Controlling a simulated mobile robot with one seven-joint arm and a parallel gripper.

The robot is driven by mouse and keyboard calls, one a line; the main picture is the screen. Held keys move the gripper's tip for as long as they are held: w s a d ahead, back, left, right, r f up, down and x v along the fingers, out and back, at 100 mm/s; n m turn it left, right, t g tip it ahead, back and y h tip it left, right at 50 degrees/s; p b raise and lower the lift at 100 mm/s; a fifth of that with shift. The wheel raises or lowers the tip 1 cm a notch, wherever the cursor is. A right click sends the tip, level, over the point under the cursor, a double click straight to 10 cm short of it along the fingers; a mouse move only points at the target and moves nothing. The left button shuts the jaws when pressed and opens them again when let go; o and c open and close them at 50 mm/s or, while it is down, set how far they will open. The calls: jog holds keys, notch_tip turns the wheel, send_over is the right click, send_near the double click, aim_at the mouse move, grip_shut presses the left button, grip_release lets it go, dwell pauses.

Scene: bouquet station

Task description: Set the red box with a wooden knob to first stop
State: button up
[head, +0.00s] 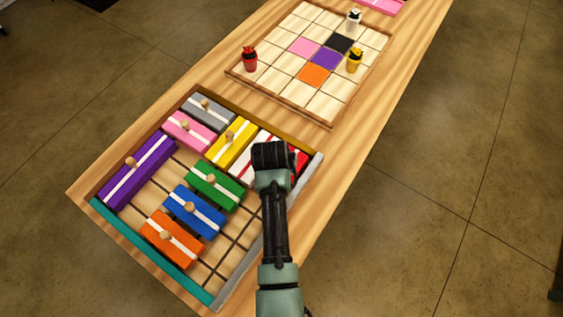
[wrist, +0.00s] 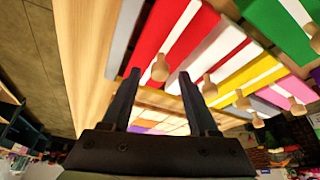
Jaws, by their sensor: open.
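The red box (head: 303,160) with a white stripe lies in the right part of the framed tray, mostly hidden behind my gripper (head: 271,154) in the head view. In the wrist view the red box (wrist: 153,37) is near the top, and its wooden knob (wrist: 160,69) points towards the camera. My gripper (wrist: 158,75) is open, with one dark finger on each side of the knob in the picture. I cannot tell whether the fingertips reach down around the knob. No contact shows.
The white box with a red stripe (wrist: 222,48) lies right beside the red box. Yellow (head: 230,141), green (head: 213,186), blue (head: 193,211), orange (head: 171,240), purple (head: 137,171), pink (head: 188,131) and grey (head: 208,110) boxes share the tray. A grid board (head: 290,43) with small vases stands beyond.

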jog(key=shift+w+f, duration=0.2)
jog(key=shift+f, duration=0.25)
grip_shut()
dwell(1.2)
